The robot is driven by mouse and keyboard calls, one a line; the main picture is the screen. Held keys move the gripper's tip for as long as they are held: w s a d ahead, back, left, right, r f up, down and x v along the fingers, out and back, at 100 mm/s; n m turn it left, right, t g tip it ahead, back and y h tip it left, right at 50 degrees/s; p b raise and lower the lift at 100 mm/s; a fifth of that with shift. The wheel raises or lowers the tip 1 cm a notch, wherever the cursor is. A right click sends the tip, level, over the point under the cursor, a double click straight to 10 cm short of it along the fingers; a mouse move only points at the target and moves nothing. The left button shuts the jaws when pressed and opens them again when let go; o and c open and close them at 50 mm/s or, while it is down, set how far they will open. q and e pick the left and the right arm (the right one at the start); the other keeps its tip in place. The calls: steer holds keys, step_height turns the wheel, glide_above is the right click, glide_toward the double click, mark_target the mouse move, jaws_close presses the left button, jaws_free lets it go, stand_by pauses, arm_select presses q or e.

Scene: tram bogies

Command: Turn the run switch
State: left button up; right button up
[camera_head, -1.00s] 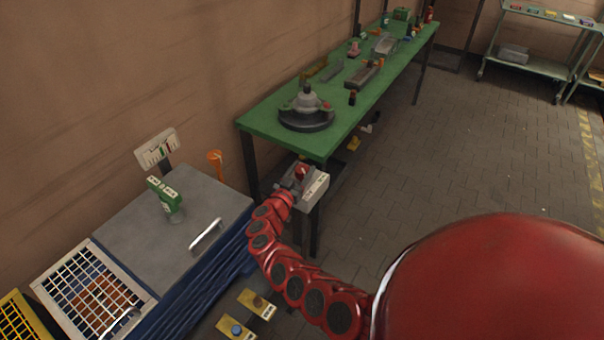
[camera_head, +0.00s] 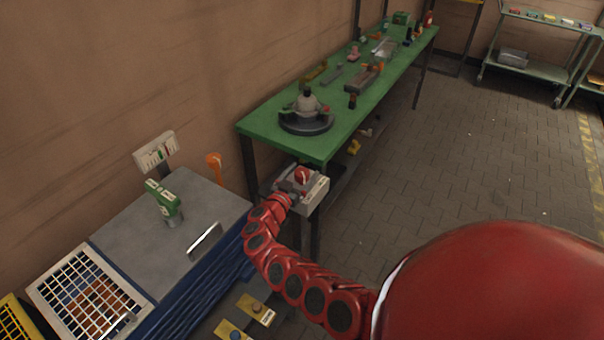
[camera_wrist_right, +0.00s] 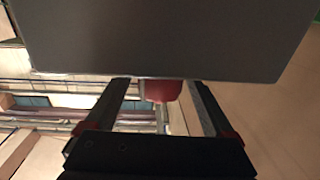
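A grey box (camera_head: 318,191) with a pale label and a red knob (camera_head: 302,175) on top stands beside the near end of the green bench; the label is too small to read, so I cannot tell for sure that this is the run switch. My right gripper (camera_head: 288,194) is at the box's near left side. In the right wrist view the grey box (camera_wrist_right: 170,35) fills the top, with a red part (camera_wrist_right: 160,90) showing below its edge. The right gripper's fingers (camera_wrist_right: 161,88) are apart, one on each side of the red part. Contact cannot be told. My left gripper is not in view.
The green bench (camera_head: 270,122) with a round fixture (camera_head: 306,115) and several parts stands behind the box. At left is a grey-topped blue cabinet (camera_head: 150,235) with a green item (camera_head: 163,198). Yellow plates (camera_head: 256,308) with knobs are low in front.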

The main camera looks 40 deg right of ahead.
steer(key=shift+a, duration=0.1)
steer(key=shift+s+a, duration=0.2)
steer(key=shift+a, duration=0.2)
steer(key=v, duration=1.6)
steer(key=shift+a+b, duration=0.25)
steer(key=shift+b, duration=0.05)
steer(key=shift+s, duration=0.1)
